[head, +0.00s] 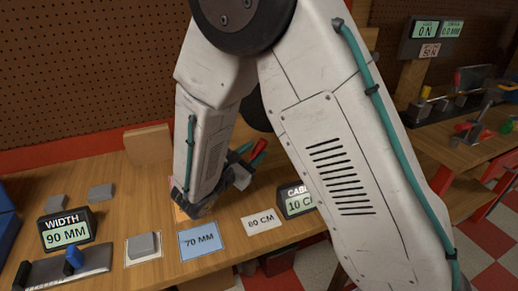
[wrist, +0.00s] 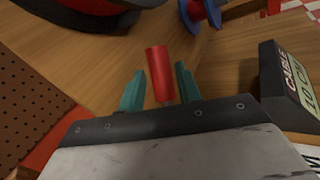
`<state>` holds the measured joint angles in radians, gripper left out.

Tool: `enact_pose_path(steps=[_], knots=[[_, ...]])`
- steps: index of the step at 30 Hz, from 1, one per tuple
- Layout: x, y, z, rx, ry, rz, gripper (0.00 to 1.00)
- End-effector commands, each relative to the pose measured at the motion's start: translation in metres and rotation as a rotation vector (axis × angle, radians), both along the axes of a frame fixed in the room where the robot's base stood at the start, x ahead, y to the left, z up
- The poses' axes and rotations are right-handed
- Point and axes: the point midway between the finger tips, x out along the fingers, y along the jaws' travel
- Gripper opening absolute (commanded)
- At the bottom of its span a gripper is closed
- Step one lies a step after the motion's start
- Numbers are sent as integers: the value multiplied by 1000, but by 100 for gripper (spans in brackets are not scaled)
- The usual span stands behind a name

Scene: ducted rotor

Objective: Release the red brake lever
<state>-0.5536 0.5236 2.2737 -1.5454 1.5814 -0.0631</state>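The red brake lever (wrist: 160,72) shows in the wrist view as a red cylinder standing between the two teal fingers of my gripper (wrist: 161,68). Narrow gaps of wood show on both sides of it, so the fingers look open around it and not pressed on it. In the head view, a red handle (head: 258,149) sticks up just right of my gripper (head: 238,165), probably the same lever. My arm hides most of its mount there.
A cable display (wrist: 290,85) stands right of the gripper. A blue spool-like part (wrist: 203,14) lies beyond the lever. In the head view, the width display (head: 66,231), 70 MM card (head: 200,241) and 80 CM card (head: 261,221) lie along the wooden bench (head: 120,185). A pegboard (head: 80,70) rises behind.

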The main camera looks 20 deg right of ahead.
Motion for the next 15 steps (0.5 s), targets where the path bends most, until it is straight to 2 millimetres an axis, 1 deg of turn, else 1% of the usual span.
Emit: enact_pose_path(steps=[1,6,15], knots=[[3,-8,0,0,0,-4,34],[12,-22,0,1,0,-3,34],[14,-26,0,2,0,-2,34]])
